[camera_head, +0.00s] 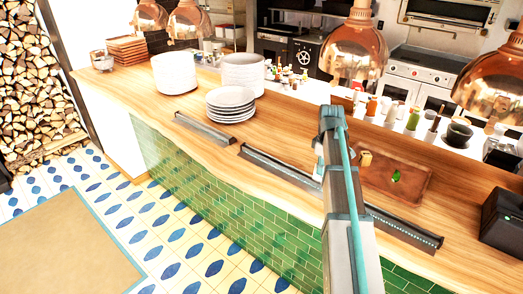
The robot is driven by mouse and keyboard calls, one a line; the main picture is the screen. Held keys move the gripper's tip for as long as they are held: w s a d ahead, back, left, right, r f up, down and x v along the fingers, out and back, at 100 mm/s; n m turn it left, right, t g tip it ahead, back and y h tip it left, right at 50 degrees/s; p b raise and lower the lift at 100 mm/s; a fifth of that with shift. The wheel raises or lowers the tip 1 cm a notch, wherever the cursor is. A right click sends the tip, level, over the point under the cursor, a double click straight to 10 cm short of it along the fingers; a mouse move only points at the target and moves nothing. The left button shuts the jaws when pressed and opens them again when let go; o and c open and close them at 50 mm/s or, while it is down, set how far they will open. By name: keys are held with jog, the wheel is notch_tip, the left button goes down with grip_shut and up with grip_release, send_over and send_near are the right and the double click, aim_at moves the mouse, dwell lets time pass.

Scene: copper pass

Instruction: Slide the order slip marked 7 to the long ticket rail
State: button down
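A long dark ticket rail (280,168) runs along the front of the wooden counter. My arm crosses in front of its middle, and it seems to continue to the right of the arm. A shorter dark rail (205,129) lies further left on the counter. I cannot make out any order slip or a number 7; slips may be hidden or too small to see. My arm reaches up from the bottom over the counter, but I cannot make out my gripper's fingers.
Plate stacks (231,104) stand behind the rails. A brown wooden board (410,183) with a small green item lies right of my arm. A black box (503,220) sits at the far right. Copper lamps (354,50) hang over the counter. The front left counter (140,90) is clear.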

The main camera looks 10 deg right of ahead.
jog(key=shift+s, duration=0.1)
jog(key=shift+s+d+p, duration=0.65)
jog(key=shift+s+d, duration=1.65)
jog(key=shift+s, duration=0.25)
jog(key=shift+s+d, duration=0.1)
jog(key=shift+s+d+p, duration=0.3)
jog(key=shift+s+d, duration=0.75)
jog(key=shift+s, duration=0.2)
jog(key=shift+s+d+p, duration=0.25)
jog(key=shift+s+d, duration=0.8)
jog(key=shift+s, duration=0.2)
jog(key=shift+d, duration=0.1)
jog(key=shift+s, duration=0.15)
jog(key=shift+s+d, duration=2.3)
jog(key=shift+s, duration=0.25)
jog(key=shift+s+d, duration=1.15)
jog(key=shift+s, duration=0.2)
jog(key=shift+s+d, duration=1.15)
jog(key=shift+s, duration=0.15)
